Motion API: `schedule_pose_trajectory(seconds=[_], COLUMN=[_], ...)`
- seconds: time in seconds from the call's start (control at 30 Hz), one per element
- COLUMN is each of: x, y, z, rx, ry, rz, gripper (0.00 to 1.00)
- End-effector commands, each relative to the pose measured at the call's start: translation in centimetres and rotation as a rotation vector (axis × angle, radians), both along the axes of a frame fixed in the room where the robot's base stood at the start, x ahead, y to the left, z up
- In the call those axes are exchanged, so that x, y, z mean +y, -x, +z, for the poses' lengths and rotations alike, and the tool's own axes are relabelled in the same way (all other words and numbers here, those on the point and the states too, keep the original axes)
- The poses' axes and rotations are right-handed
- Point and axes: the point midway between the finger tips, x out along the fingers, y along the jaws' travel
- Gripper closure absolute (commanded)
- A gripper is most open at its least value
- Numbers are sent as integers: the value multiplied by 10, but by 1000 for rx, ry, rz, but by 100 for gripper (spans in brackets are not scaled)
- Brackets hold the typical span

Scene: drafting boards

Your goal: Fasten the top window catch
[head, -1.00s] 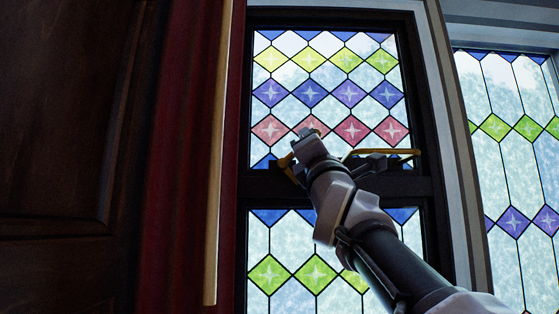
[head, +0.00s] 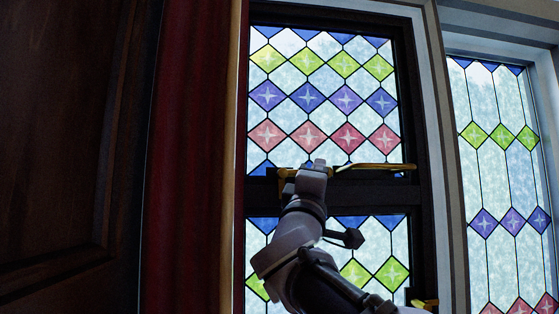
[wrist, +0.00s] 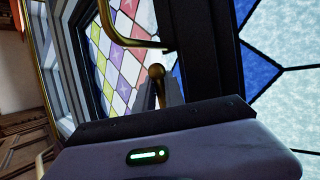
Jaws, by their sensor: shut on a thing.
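The top window catch is brass. Its long bar (head: 374,167) lies nearly level along the dark middle rail of the stained-glass window in the head view. My gripper (head: 303,172) is at the left end of this bar, in front of the rail, with a bit of brass (head: 286,173) showing on its left.
A second brass fitting (head: 425,303) shows low on the right of the frame. A red curtain (head: 190,150) and a wooden pole (head: 229,160) hang left of the window. A dark wood panel (head: 65,150) fills the far left. Another stained-glass window (head: 505,180) is at right.

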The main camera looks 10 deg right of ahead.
Motion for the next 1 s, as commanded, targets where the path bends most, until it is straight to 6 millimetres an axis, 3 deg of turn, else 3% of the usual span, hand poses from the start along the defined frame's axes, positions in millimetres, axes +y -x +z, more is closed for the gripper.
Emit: schedule_pose_trajectory(seconds=[0.6, 0.63, 0.7, 1.0], x=[1, 1, 1, 1], y=[0, 0, 0, 1], z=[-1, -1, -2, -2], rx=[-4, -4, -4, -3], ry=[-35, -35, -34, -34], rz=[3, 3, 2, 1], gripper=[100, 80, 67, 65])
